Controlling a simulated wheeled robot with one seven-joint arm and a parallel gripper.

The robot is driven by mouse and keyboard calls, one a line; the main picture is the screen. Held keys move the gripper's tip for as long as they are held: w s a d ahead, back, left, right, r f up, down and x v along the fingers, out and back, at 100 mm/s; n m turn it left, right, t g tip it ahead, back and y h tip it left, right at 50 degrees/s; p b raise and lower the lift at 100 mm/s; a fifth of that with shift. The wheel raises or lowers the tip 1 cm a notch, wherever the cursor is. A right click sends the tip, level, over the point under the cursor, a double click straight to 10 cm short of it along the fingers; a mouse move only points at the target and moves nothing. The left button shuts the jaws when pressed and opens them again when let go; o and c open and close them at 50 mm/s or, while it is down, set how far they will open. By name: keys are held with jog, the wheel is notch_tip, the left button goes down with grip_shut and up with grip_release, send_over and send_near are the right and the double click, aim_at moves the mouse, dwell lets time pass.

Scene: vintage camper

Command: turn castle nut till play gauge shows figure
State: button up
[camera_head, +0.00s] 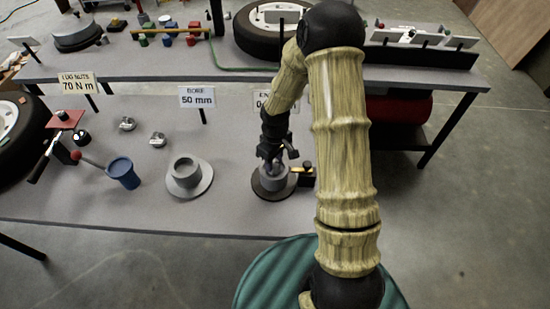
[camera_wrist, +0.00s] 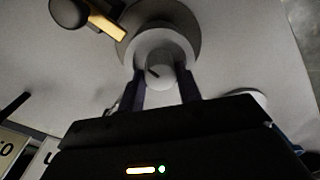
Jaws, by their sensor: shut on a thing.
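The hub (camera_head: 272,182) is a short grey cylinder on a dark round base (camera_head: 268,193) near the front edge of the table. My gripper (camera_head: 276,160) points down over it, shut on the castle nut at its top. In the wrist view my two fingers (camera_wrist: 161,92) stand either side of a small light round piece, the castle nut (camera_wrist: 158,76), inside the round hub (camera_wrist: 163,42). The play gauge (camera_head: 303,169), black with a yellow part, stands just right of the hub; it also shows in the wrist view (camera_wrist: 72,12). Its reading is too small to tell. The figure card (camera_head: 262,100) is partly hidden by my arm.
A grey flanged ring (camera_head: 187,172) and a blue cup (camera_head: 123,172) stand to the left. Cards read "BORE 50 mm" (camera_head: 197,97) and "70 N m" (camera_head: 77,84). A back bench holds a tyre (camera_head: 265,32) and coloured parts. Table between hub and flanged ring is clear.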

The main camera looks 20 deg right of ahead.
aim_at(275, 161)
jog(key=shift+w+n, duration=0.1)
jog(key=shift+n, duration=0.3)
jog(key=o, duration=1)
jog(key=shift+r, duration=0.1)
notch_tip(275, 161, up, 17)
jog(key=shift+d+r+b, duration=0.15)
jog(key=shift+b, duration=0.3)
jog(key=shift+w, duration=0.1)
jog(key=s+m+t, duration=0.2)
jog(key=s+m, duration=0.5)
jog(key=s, duration=0.7)
jog(key=shift+s+f+m+t, duration=0.2)
jog(key=shift+s+m+t, duration=0.05)
jog(key=shift+m+t, duration=0.15)
